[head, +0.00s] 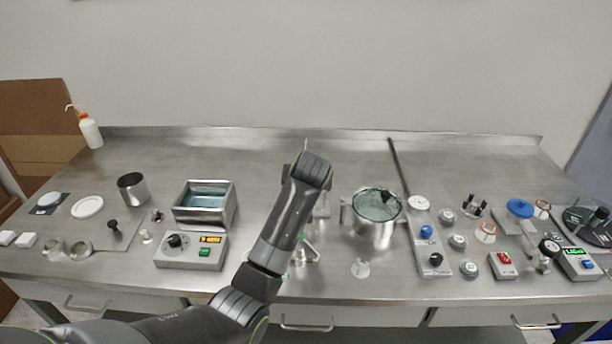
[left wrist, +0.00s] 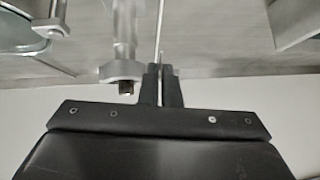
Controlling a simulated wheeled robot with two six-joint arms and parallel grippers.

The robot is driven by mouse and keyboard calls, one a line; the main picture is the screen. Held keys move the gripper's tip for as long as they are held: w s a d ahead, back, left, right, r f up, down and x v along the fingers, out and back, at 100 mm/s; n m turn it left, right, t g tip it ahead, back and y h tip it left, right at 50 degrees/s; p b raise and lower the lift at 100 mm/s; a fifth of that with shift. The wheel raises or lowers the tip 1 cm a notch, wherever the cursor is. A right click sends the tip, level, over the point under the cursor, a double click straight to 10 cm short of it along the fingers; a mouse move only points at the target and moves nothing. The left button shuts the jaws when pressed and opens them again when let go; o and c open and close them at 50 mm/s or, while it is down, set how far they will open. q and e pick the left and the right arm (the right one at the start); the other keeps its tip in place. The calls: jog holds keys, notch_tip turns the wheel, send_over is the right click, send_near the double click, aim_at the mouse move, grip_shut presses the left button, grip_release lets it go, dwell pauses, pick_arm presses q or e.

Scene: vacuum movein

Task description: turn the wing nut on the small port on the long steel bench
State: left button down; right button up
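My left arm crosses the middle of the head view, and its wrist hides its gripper there. In the left wrist view the two black fingers of my left gripper (left wrist: 162,84) stand close together with a narrow gap. A thin light rod (left wrist: 158,30) lines up with that gap; I cannot tell whether anything is pinched. Just left of the fingers is a steel tube (left wrist: 124,30) with a clamp collar (left wrist: 121,70) and a dark bolt end. No wing nut can be made out clearly. The long steel bench (head: 330,148) fills the head view. My right gripper is not seen.
A steel pot (head: 374,232) stands right of my arm. A water bath (head: 188,216) and a control box (head: 176,254) stand left of it. Several knobs, boxes and fittings crowd the bench's right side. The back strip of the bench is mostly clear.

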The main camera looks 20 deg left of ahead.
pick_arm(q)
jog(key=shift+f, duration=0.1)
dwell(0.4)
jog(key=c, duration=1.6)
grip_release()
jog(key=shift+c, duration=0.2)
jog(key=b+v, duration=0.1)
jog(key=v, duration=1.6)
jog(key=shift+r, duration=0.2)
jog(key=shift+s+a, duration=0.1)
jog(key=shift+a, duration=0.05)
